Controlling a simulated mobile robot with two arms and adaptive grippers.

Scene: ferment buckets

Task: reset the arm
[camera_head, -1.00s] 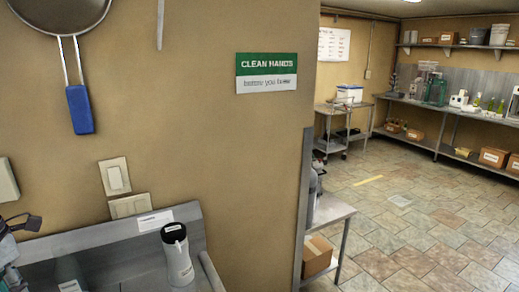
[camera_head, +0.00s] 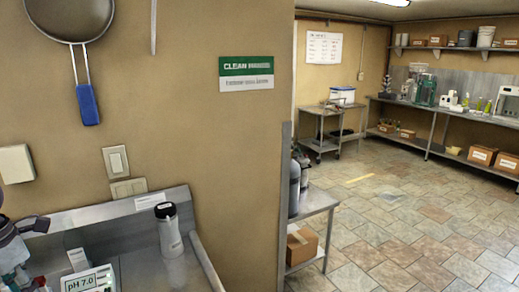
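Neither of my grippers can be made out in the head view. A grey device with a dark projecting part (camera_head: 20,240) is cut off at the left edge; I cannot tell whether it is part of me or a bench instrument. A steel counter (camera_head: 140,269) is at the lower left. On it a silver bottle with a black top (camera_head: 169,232) stands upright near the back right. A pH meter reading 7.0 (camera_head: 92,280) is partly cut off at the bottom edge.
A strainer with a blue handle (camera_head: 87,104) hangs on the wall. Right of the wall's end stands a steel shelf unit (camera_head: 318,203) with a cardboard box (camera_head: 301,245). Open tiled floor (camera_head: 400,230) leads to a cart (camera_head: 320,144) and a loaded far bench (camera_head: 430,106).

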